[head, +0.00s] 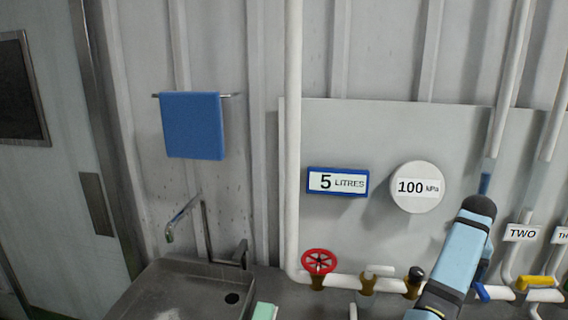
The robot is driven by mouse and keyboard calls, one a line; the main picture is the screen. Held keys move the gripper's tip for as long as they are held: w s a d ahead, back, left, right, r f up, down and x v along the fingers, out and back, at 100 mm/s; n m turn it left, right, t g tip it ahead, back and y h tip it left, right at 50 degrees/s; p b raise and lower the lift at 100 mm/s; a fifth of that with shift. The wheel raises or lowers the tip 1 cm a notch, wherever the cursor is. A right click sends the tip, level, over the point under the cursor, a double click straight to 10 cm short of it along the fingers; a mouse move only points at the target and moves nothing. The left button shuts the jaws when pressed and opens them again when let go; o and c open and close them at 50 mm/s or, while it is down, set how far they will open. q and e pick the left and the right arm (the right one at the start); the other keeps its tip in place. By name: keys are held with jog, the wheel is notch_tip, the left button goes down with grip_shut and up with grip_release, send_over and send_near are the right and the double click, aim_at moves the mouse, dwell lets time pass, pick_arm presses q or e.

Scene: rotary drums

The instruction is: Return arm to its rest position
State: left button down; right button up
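One of my arms, light blue with black bands and a rounded black end (462,254), rises from the bottom right of the head view. It stands in front of the grey panel and hides part of the pipework. I see no gripper fingers on it. My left gripper and my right gripper are both out of view.
A steel sink (185,290) with a tap (183,218) is at the lower left. A red valve wheel (319,261) and white pipe (340,281) run low along the panel, below a "5 LITRES" sign (338,182) and "100 kPa" dial (417,187). A blue towel (192,126) hangs left.

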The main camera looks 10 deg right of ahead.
jog(key=s+a+f+n+t+h, duration=0.2)
jog(key=s+f+h, duration=0.2)
jog(key=s+f, duration=0.55)
jog(key=s+a+f+n+t+y, duration=0.1)
jog(key=s+a+f+n+y, duration=0.15)
jog(key=s+a, duration=0.9)
jog(key=s+a+f+n+t+y, duration=0.15)
jog(key=s+a+n, duration=0.25)
jog(key=s+a, duration=0.8)
jog(key=w+a+f+t+y, duration=0.1)
jog(key=w+a+f+t, duration=0.1)
jog(key=f, duration=0.5)
jog(key=w+a+f+n+t+y, duration=0.1)
jog(key=w+a+f+t+y, duration=0.1)
jog(key=f, duration=0.4)
jog(key=shift+w+a+f+t, duration=0.4)
jog(key=shift+a+t, duration=0.1)
jog(key=shift+t, duration=0.75)
pick_arm(q)
jog(key=shift+w+r, duration=0.15)
